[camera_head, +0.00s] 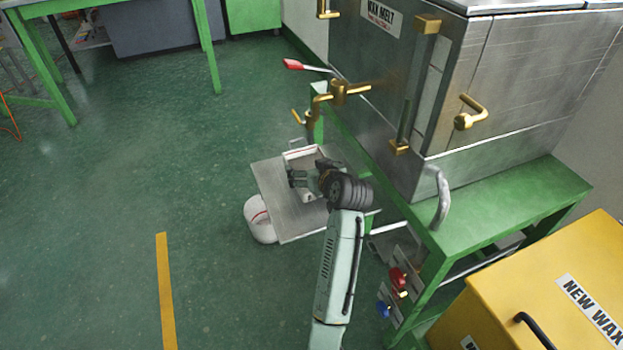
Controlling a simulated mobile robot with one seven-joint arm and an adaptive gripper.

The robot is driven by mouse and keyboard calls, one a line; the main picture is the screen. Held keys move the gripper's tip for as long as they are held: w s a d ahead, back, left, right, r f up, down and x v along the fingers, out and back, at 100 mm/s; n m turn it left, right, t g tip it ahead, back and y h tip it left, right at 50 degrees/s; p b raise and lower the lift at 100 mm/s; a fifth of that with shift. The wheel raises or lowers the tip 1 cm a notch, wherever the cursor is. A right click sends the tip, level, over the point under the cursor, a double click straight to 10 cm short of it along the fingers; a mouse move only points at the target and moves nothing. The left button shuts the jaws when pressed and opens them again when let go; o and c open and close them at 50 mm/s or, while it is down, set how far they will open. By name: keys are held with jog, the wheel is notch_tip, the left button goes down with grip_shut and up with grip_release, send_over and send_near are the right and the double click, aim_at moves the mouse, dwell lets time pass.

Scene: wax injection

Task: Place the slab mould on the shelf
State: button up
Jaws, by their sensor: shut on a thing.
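The slab mould (302,155) is a pale, shallow, box-like piece over a flat grey metal shelf (277,213) beneath the wax melt machine's brass tap. My gripper (306,179) is shut on the mould, on the side nearer to me. The gripper and wrist cover part of the mould. From this angle I cannot tell whether the mould touches the shelf or is held just above it.
The steel wax melt tank (385,90) stands on a green frame (510,206) at the right, with a brass tap (340,94) and a red-handled lever (294,64). A white bucket (260,228) is under the shelf. A yellow new wax bin (545,290) is at lower right. The floor at left is clear.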

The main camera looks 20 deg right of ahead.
jog(key=shift+f+b, duration=0.7)
jog(key=shift+f, duration=0.55)
jog(key=shift+f, duration=0.1)
jog(key=shift+f, duration=0.15)
jog(key=o, duration=1.1)
